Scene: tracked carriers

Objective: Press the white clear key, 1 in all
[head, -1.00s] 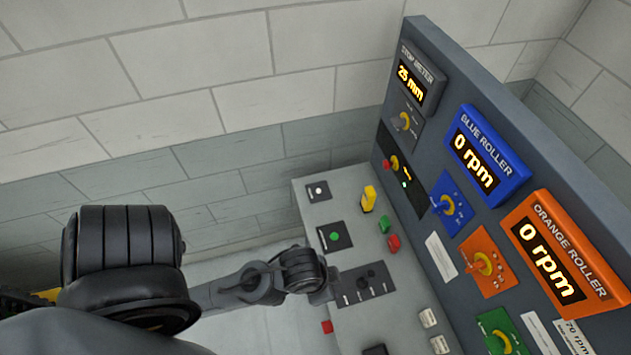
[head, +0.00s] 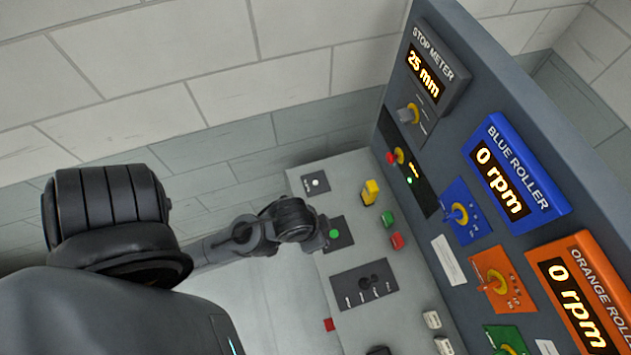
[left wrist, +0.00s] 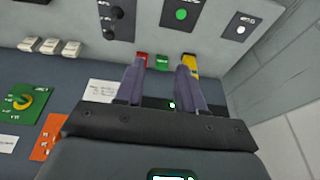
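The white clear key (head: 316,182) is a small round white button on a dark plate at the upper left of the grey desk panel. It also shows in the left wrist view (left wrist: 241,30), at the upper right. My left gripper (left wrist: 160,80) is open and empty, its two fingers apart, with the key well off to the right of them in that view. In the head view my left wrist is beside the green button's plate, below the key, and its fingers are hidden or too small to make out. My right gripper is in neither view.
A green button (head: 334,233) is on the neighbouring plate. A yellow switch (head: 371,192), green key (head: 388,219) and red key (head: 397,240) stand to the right. A black joystick plate (head: 364,285) is below. The upright console (head: 480,110) bounds the right side.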

